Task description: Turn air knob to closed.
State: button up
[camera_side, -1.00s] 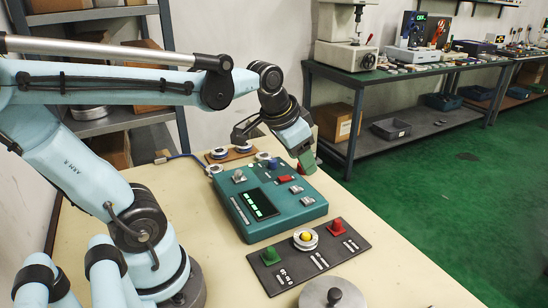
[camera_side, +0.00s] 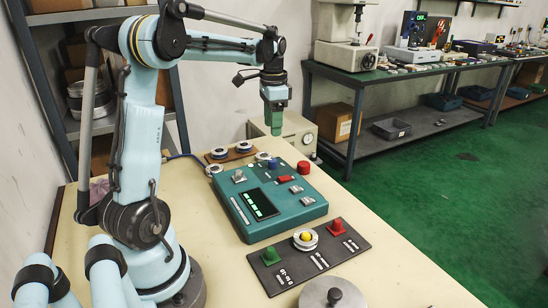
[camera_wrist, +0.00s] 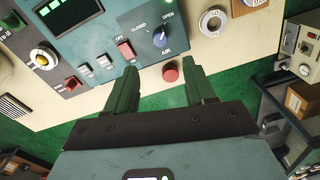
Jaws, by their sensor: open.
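The air knob is a blue round knob (camera_wrist: 158,41) on the teal control box, with OPEN, CLOSED and AIR labels around it in the wrist view. Its exact pointer direction is hard to tell. In the side view the blue knob (camera_side: 273,164) sits near the box's far edge. My gripper (camera_side: 276,130) points down above that far end, clear of the knob. In the wrist view my green gripper fingers (camera_wrist: 160,80) are apart, with nothing held between them; the knob appears ahead of them.
A red round knob (camera_side: 303,167) stands by the box's far right corner. The teal box (camera_side: 240,205) also carries switches and a lit display. A dark panel (camera_side: 290,265) with coloured buttons lies in front. Ringed parts on a brown board (camera_side: 232,154) lie behind left.

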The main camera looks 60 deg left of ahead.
aim_at(273, 160)
notch_tip(273, 160, down, 11)
jog(key=shift+a+f, duration=0.1)
jog(key=shift+a, duration=0.05)
dwell(0.4)
grip_shut()
